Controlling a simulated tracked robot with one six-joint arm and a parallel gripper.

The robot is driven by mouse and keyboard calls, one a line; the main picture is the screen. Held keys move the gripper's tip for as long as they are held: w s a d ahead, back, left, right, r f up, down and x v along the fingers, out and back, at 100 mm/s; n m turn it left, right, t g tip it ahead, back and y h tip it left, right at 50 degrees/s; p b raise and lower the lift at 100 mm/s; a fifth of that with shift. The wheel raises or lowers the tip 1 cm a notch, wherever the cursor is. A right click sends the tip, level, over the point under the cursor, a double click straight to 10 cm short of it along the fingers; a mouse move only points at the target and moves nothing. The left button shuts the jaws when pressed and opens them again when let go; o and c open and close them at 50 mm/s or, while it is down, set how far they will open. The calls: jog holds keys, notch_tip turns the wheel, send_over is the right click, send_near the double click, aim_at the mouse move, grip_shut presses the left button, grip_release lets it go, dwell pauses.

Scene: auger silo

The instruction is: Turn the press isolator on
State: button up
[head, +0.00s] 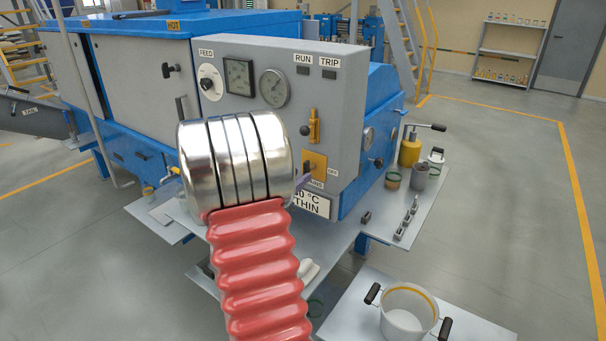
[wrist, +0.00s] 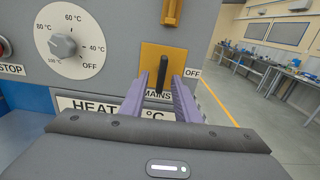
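The isolator is a yellow plate (head: 319,160) with a black lever on the front of the grey control cabinet, above a MAINS label. In the wrist view the black lever (wrist: 161,70) stands roughly upright on the yellow plate (wrist: 149,56). An OFF label is at the plate's right; no ON label is readable. My gripper (wrist: 162,78) is open, its purple fingers on either side of the lever. Contact with the lever cannot be told. In the head view my wrist hides part of the cabinet, and only a bit of purple finger (head: 301,181) shows beside the plate.
A yellow-orange handle (head: 314,126) is just above the isolator. Two gauges (head: 274,88), a FEED knob (head: 209,84) and RUN and TRIP indicators are higher up. A temperature dial (wrist: 62,44) is left of the isolator. A shelf with cans (head: 420,178) and a pot (head: 408,312) stand at right.

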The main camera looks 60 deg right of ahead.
jog(key=w+a, duration=0.1)
jog(key=a, duration=0.8)
jog(key=shift+w, duration=0.25)
